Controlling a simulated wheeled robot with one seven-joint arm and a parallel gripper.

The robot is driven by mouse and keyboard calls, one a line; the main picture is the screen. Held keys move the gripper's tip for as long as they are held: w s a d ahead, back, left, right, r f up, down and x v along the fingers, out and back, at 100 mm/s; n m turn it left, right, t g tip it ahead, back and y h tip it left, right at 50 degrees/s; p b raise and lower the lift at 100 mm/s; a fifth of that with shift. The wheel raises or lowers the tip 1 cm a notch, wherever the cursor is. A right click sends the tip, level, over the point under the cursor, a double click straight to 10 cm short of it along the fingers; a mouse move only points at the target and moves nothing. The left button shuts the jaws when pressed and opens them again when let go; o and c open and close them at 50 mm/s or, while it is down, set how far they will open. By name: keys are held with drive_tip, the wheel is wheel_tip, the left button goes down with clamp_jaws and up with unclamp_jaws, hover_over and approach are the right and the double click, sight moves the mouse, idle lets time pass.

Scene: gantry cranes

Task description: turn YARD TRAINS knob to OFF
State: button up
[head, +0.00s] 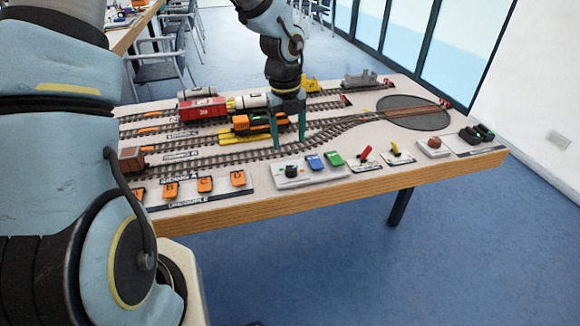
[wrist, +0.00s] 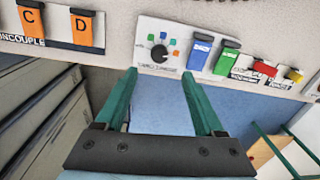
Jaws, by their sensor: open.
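A black knob (head: 291,170) sits on a pale panel (head: 313,176) at the table's front edge. In the wrist view the black knob (wrist: 158,53) shows near the top centre, with small coloured marks around its upper side. The print below it is too blurred to read, and I cannot tell which mark the knob points to. My gripper (head: 289,140) points down above the track behind the panel in the head view. In the wrist view my gripper (wrist: 159,75) is open and empty, its green fingers apart on either side of the knob's line, not touching it.
Blue (head: 315,162) and green (head: 335,158) switches stand right of the knob. Red (head: 366,153) and yellow (head: 395,148) levers are farther right. Orange uncouple switches (head: 204,184) lie left. Model trains, including a red wagon (head: 202,108), stand on tracks behind.

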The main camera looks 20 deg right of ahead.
sight(291, 168)
drive_tip(key=f, duration=0.9)
drive_tip(key=shift+d+f, duration=0.1)
drive_tip(key=shift+d, duration=0.1)
clamp_jaws()
